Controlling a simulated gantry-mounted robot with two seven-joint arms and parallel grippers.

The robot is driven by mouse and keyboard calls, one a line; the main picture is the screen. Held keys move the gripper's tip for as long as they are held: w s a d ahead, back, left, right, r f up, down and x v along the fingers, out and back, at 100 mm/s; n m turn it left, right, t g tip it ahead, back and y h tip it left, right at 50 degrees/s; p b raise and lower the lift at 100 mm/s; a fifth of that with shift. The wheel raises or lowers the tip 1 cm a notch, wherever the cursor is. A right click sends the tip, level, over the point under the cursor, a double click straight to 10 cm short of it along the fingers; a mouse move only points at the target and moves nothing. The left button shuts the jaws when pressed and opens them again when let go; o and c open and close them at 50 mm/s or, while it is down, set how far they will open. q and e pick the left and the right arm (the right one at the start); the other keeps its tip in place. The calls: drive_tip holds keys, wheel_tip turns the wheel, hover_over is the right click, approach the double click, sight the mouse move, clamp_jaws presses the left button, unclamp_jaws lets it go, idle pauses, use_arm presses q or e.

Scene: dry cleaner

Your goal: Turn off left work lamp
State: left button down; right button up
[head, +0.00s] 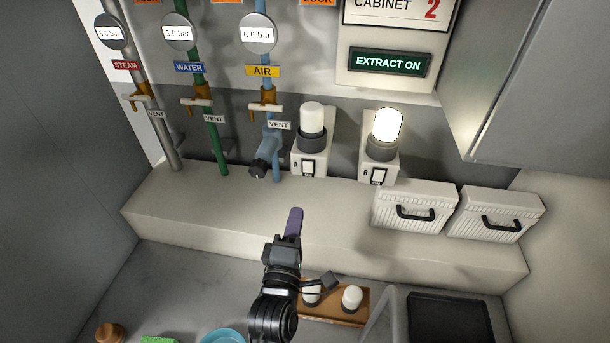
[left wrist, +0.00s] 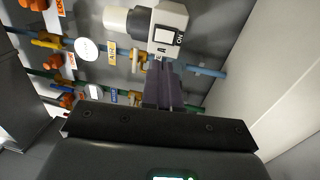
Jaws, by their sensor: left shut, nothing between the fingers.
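The left work lamp, marked A, has a plain white cap (head: 312,118) without glow on a light base at the back of the ledge. Its rocker switch (head: 308,168) is on the front of the base. The right work lamp, marked B (head: 387,125), glows bright with a yellowish rim. My left gripper (head: 295,212) is shut and empty, with purple fingers, in front of and below lamp A, apart from it. In the left wrist view, the fingers (left wrist: 163,88) point towards a lamp base with a switch (left wrist: 165,36). My right gripper is not in view.
Steam, water and air pipes with gauges and valves stand left of the lamps; the blue air pipe (head: 268,150) is closest. Two white ribbed boxes (head: 413,195) are on the right. A brown tray (head: 335,315) with white bulbs lies below. The ledge (head: 200,200) is mostly clear.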

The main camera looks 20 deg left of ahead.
sight(307, 166)
use_arm(q)
drive_tip(key=p+x, duration=0.1)
drive_tip(key=x, duration=1.1)
